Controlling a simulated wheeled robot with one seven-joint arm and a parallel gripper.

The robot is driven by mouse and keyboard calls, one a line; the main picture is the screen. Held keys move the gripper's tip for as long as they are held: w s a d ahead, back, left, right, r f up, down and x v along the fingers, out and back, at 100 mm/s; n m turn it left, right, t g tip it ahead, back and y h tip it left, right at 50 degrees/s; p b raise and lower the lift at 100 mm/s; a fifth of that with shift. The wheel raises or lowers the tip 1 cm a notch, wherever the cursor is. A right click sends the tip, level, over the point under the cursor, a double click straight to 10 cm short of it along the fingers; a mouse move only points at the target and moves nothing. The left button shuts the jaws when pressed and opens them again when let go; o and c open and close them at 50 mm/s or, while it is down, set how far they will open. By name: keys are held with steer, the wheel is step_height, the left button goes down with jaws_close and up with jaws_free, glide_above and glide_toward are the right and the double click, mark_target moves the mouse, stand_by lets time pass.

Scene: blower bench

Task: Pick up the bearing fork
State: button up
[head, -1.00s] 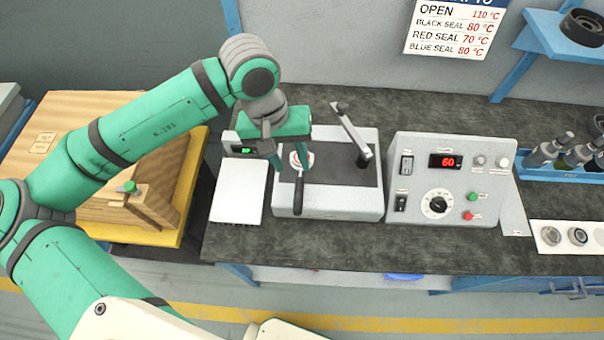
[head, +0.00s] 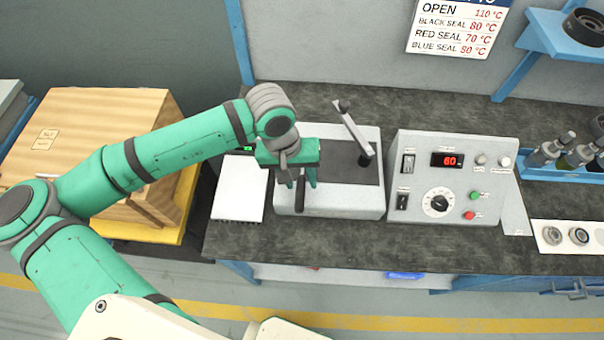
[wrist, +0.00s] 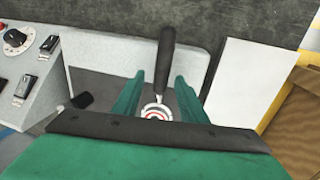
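The bearing fork (wrist: 167,50) has a long black handle that points to the near edge of a grey bench unit. In the wrist view its metal head is at a round bearing with a red ring (wrist: 156,112), partly hidden by my gripper body. In the head view only the black handle (head: 300,196) shows, below my gripper (head: 301,180). My gripper is open, its two green fingers (wrist: 160,80) apart on either side of the fork in the wrist view. I see no contact; the height of the fingers above the fork is unclear.
The grey unit (head: 340,203) has an upright lever (head: 352,128) to the right of my gripper. A control box (head: 445,205) with a red 60 display stands further right. A white sheet (head: 238,190) lies to the left. The dark bench front (head: 400,240) is clear.

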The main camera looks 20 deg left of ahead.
steer(key=shift+w, duration=0.1)
jaws_close()
steer(key=shift+r, duration=0.15)
